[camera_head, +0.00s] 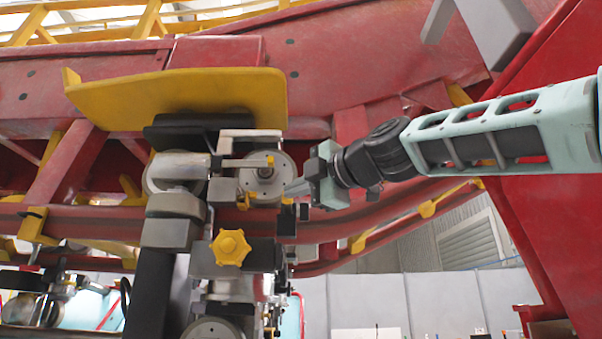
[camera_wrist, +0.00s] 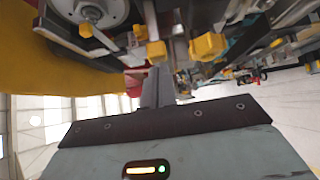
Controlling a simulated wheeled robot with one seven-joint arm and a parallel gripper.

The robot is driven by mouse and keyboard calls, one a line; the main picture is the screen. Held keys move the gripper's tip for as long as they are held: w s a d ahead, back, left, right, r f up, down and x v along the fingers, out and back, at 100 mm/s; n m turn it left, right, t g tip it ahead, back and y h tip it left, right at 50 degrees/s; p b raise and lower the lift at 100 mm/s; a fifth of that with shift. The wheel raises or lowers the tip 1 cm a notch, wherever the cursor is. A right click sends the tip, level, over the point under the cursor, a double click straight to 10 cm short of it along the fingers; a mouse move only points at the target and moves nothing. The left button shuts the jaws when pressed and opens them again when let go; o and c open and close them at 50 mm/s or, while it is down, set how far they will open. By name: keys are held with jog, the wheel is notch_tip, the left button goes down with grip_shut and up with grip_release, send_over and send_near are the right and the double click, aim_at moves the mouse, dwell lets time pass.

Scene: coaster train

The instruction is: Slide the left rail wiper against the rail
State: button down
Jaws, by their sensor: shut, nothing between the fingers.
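The red rail (camera_head: 365,217) runs across the head view behind the wheel assembly (camera_head: 262,178) of the train. A small black block with a yellow top, which looks like the rail wiper (camera_head: 287,221), sits against or just in front of the rail, below the wheel; I cannot tell whether it touches. My gripper (camera_head: 297,187) reaches in from the right, its tips beside the wheel and above that block. In the wrist view my shut fingers (camera_wrist: 155,90) point at the assembly, close below a yellow block (camera_wrist: 157,52). Nothing shows between them. Contact with the wiper cannot be made out.
A yellow star knob (camera_head: 231,248) sits below left of my gripper. A curved yellow plate (camera_head: 185,92) overhangs the wheels. A red slanted beam (camera_head: 545,150) stands at the right behind my arm. Open room lies below my arm, toward the grey wall panels (camera_head: 420,300).

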aim_at(288, 206)
jog(key=shift+w, duration=0.2)
jog(key=w, duration=0.4)
jog(key=shift+w+d+b, duration=0.15)
jog(key=shift+w+b, duration=0.2)
jog(key=shift+w, duration=0.05)
